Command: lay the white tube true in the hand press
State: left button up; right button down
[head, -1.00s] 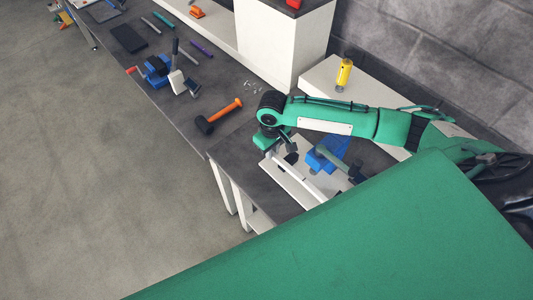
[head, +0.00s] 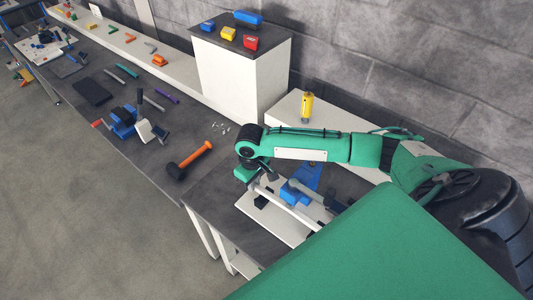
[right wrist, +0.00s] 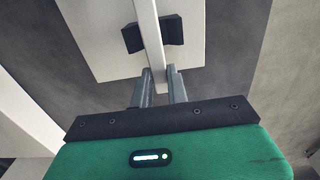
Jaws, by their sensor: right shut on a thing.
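My right gripper (head: 262,183) is shut on the white tube (head: 296,212) near its left end. The tube slants down to the right over a white board (head: 250,211). The hand press, blue with a grey lever (head: 296,192), stands on this board just behind the tube. In the right wrist view the tube (right wrist: 148,30) runs away from between my fingertips (right wrist: 163,80) and passes across a black two-part block (right wrist: 131,38). I cannot tell whether it touches the block. My green arm and body partly hide the press area. My left gripper is out of view.
An orange-handled hammer (head: 190,160) lies on the bench to the left, with small loose parts (head: 220,127) near it. A blue vise-like device (head: 122,120) stands farther left. A yellow bottle (head: 307,107) stands on a white ledge behind my arm. A white cabinet (head: 245,80) rises at the back.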

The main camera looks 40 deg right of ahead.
jog(key=shift+f, duration=0.45)
dwell(0.3)
jog(key=c, duration=1.3)
grip_release()
jog(key=shift+r, duration=0.3)
notch_tip(320, 180, up, 13)
jog(key=b, duration=0.4)
jog(key=shift+r+b, duration=0.15)
jog(key=shift+b, duration=0.15)
jog(key=shift+w, duration=0.1)
